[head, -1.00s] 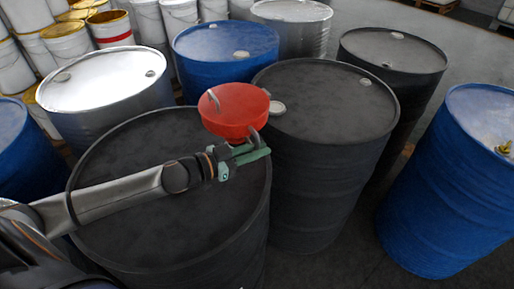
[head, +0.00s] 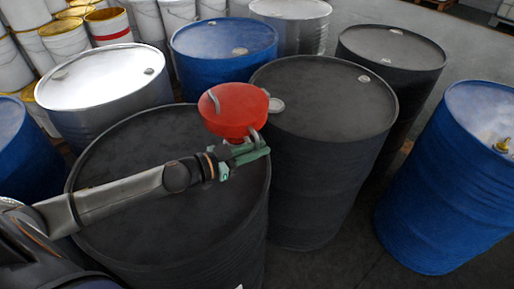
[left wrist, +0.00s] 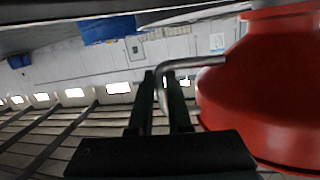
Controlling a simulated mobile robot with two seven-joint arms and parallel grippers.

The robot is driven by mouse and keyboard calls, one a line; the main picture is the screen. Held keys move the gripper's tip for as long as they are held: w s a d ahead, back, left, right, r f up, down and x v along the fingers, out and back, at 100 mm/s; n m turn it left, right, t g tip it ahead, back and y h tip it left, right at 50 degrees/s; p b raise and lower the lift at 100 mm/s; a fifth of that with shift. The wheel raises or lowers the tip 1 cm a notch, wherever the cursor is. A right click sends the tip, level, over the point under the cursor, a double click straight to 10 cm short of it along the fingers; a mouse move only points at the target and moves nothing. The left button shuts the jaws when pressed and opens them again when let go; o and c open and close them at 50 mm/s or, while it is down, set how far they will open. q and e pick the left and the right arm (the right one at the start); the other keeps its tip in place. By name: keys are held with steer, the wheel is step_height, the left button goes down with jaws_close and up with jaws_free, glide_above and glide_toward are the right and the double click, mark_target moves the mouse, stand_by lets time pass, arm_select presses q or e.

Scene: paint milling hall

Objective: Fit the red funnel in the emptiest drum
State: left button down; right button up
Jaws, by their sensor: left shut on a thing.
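The red funnel (head: 232,108) is held by my left gripper (head: 250,150) above the right edge of the near black drum (head: 130,230). In the left wrist view the gripper (left wrist: 163,90) is shut on the funnel's bent metal handle, with the red funnel body (left wrist: 262,85) at the right. A second black drum (head: 325,110) stands just right of the funnel, with a pale round fitting near its left rim. The funnel's spout is hidden. Liquid levels inside the drums cannot be seen. My right gripper is not in view.
A silver drum (head: 105,80), a blue drum (head: 225,50), another silver drum (head: 292,25) and a black drum (head: 395,50) stand behind. A blue drum with a brass fitting (head: 502,145) stands at right. White pails (head: 68,42) fill the back left. Dark floor (head: 335,255) is free between drums.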

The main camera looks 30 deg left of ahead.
arm_select(q)
steer(key=shift+f+b, duration=0.55)
steer(key=shift+f, duration=0.25)
steer(key=c, duration=0.8)
jaws_free()
steer(key=shift+f, duration=0.1)
steer(key=shift+s, duration=0.1)
steer(key=shift+s+a, duration=0.2)
steer(key=shift+s, duration=0.1)
steer(key=v, duration=0.9)
steer(key=shift+s+a+p, duration=0.1)
steer(key=shift+s+p, duration=0.05)
steer(key=shift+p, duration=0.15)
steer(key=shift+v, duration=1.15)
steer(key=shift+r+p, duration=0.25)
steer(key=shift+p, duration=0.05)
